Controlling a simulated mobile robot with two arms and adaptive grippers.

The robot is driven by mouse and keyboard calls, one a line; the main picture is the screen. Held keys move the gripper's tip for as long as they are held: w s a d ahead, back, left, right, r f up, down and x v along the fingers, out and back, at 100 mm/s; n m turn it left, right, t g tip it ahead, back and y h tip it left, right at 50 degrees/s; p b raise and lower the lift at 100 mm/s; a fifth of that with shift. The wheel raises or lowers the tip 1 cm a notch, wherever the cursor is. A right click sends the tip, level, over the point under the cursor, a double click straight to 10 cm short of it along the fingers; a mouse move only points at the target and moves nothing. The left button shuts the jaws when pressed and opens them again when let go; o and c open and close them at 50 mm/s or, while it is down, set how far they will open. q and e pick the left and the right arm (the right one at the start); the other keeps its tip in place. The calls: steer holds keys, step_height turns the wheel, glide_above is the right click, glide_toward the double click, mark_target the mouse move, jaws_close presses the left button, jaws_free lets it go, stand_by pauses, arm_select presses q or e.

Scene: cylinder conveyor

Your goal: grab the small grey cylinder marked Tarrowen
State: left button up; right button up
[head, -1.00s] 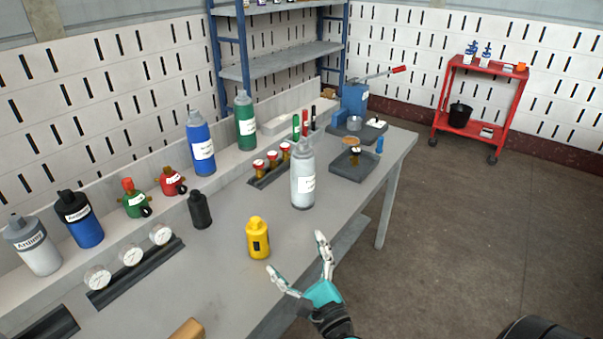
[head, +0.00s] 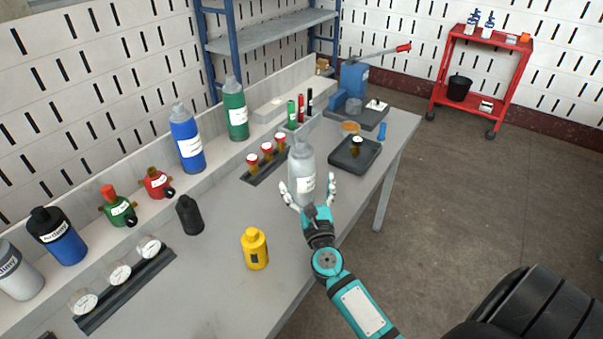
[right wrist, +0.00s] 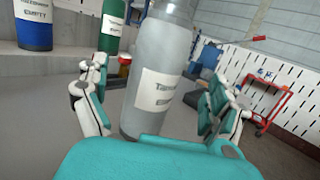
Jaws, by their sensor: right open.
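A small grey cylinder (head: 301,166) with a white label stands upright near the right side of the grey workbench; its label is too small to read in the head view. In the right wrist view the grey cylinder (right wrist: 160,65) fills the middle, with a label that starts with "T" and is otherwise blurred. My right gripper (head: 309,184) is open, with one finger on each side of the cylinder's lower part. In the right wrist view the fingers of the gripper (right wrist: 155,95) stand apart from the cylinder, with gaps on both sides. My left gripper is not in view.
A yellow bottle (head: 255,249) stands left of my right arm. Blue (head: 187,140) and green (head: 236,110) cylinders stand on the back ledge. A rack of red-capped vials (head: 266,160) is behind the grey cylinder, and a dark tray (head: 345,165) is right of it.

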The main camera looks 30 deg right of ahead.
mark_target(304, 178)
steer(key=shift+x, duration=1.05)
steer(key=p+x, duration=0.1)
steer(key=x, duration=0.2)
steer(key=shift+w, duration=0.35)
steer(key=shift+w+d, duration=0.1)
steer(key=shift+w, duration=0.25)
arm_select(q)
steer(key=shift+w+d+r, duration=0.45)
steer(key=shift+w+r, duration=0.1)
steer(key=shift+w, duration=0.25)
arm_select(e)
steer(key=shift+s+r, duration=0.1)
steer(key=shift+c, duration=1.2)
steer(key=c, duration=1.4)
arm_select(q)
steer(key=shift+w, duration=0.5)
arm_select(e)
steer(key=shift+c, duration=0.7)
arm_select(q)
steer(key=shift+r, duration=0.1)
arm_select(e)
steer(key=shift+r, duration=0.1)
